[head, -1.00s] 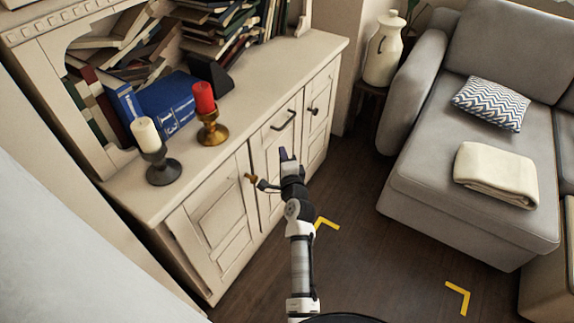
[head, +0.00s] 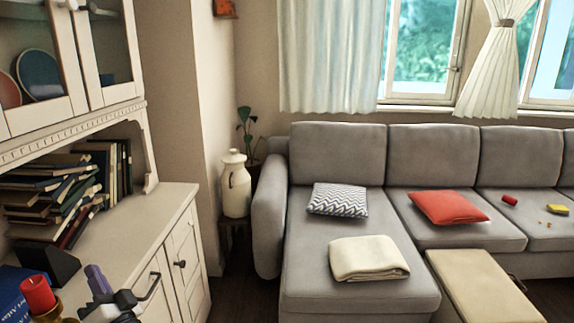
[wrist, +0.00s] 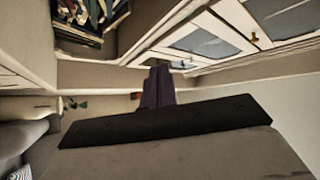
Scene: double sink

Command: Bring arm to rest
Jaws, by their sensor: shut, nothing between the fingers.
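My gripper (head: 97,279) shows at the lower left of the head view, in front of the cabinet's counter edge and to the right of the red candle. Its purple fingers are together and empty, pointing upward in the picture. In the wrist view the closed fingers (wrist: 157,88) stand beyond the dark bar of my gripper body, with nothing between them. The rest of my arm is mostly below the head view's edge.
The cream cabinet (head: 182,215) with books (head: 50,195) and a red candle (head: 38,295) is close on the left. A white jug (head: 236,185) stands beyond it. The grey sofa (head: 300,265) and beige ottoman (head: 480,285) fill the right. Dark floor (head: 240,275) shows between cabinet and sofa.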

